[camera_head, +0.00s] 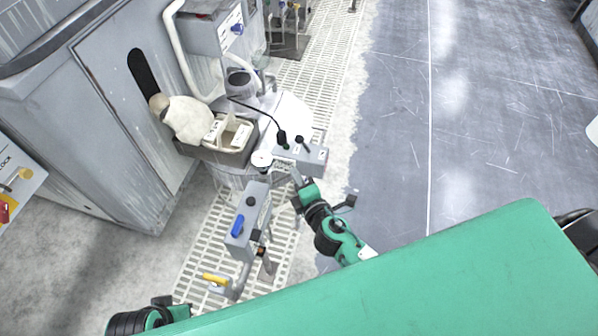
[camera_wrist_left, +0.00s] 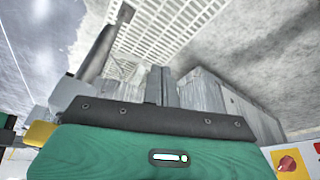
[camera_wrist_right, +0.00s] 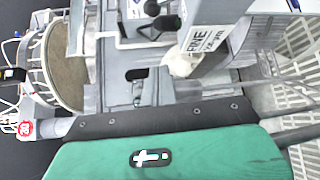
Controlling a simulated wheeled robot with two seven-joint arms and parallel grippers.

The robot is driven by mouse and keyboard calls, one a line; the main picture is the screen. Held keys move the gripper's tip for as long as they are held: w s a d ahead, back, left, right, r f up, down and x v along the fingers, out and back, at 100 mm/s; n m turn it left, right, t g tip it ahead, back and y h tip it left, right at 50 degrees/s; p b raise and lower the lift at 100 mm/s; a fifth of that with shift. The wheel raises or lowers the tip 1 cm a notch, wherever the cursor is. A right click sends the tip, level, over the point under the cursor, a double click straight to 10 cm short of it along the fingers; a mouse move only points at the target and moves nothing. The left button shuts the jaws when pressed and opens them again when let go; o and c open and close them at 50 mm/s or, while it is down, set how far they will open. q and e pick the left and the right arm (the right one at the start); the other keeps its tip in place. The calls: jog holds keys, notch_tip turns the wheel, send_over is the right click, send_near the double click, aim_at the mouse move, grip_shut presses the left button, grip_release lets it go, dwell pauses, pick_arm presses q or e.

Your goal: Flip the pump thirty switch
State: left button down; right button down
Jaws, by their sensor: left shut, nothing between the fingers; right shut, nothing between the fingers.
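A small grey switch box (camera_head: 302,153) with black toggle switches stands beside the round polishing station in the head view. Its labels are too small to read, so I cannot tell which switch is pump thirty. My right gripper (camera_head: 297,178) is shut and empty, just in front of this box. In the right wrist view its fingers (camera_wrist_right: 138,88) point towards a grey panel with black toggles (camera_wrist_right: 165,22); contact cannot be told. My left gripper (camera_wrist_left: 160,85) is shut and empty over the floor, away from the switch box.
A grey post box with a blue handle (camera_head: 238,226) and a yellow lever (camera_head: 215,279) stand left of my right arm. A grey tray (camera_head: 225,153) with pale containers sits on the station. The grey floor (camera_head: 480,110) to the right is clear.

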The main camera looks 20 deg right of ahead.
aim_at(303, 144)
pick_arm(q)
jog(key=shift+p+x, duration=0.35)
jog(key=shift+x, duration=0.55)
pick_arm(e)
jog(key=w+d, duration=0.1)
jog(key=w, duration=0.2)
jog(key=w+d, duration=0.1)
jog(key=w, duration=0.2)
jog(key=w+d, duration=0.1)
jog(key=w, duration=0.2)
jog(key=shift+f, duration=0.25)
pick_arm(q)
jog(key=shift+r, duration=0.1)
jog(key=shift+s, duration=0.1)
jog(key=shift+w+d+r+t+b, duration=0.25)
jog(key=shift+d+r+t+b, duration=0.2)
jog(key=shift+d+b, duration=0.2)
jog(key=shift+w+d+r+t+h+b, duration=0.6)
jog(key=shift+w+d+r+t+b, duration=0.3)
jog(key=shift+b, duration=0.25)
pick_arm(e)
jog(key=shift+s+d+r+m+t, duration=0.1)
jog(key=shift+d+m+t, duration=0.05)
jog(key=shift+m+t, duration=0.25)
